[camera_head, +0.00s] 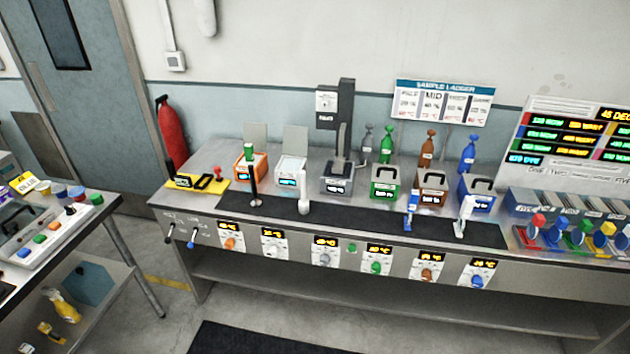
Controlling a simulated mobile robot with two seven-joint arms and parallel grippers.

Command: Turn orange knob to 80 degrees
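The orange knob (229,243) is on the leftmost white control panel on the front of the steel bench. A small lit orange display (229,226) sits just above it, too small to read surely. The knob's exact angle cannot be told at this size. Neither of my grippers shows in this view, and nothing touches the knob.
More panels with white, green, brown and blue knobs run right along the bench front (330,262). Two small levers (192,238) stick out left of the orange knob. A side table (75,240) stands at the left.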

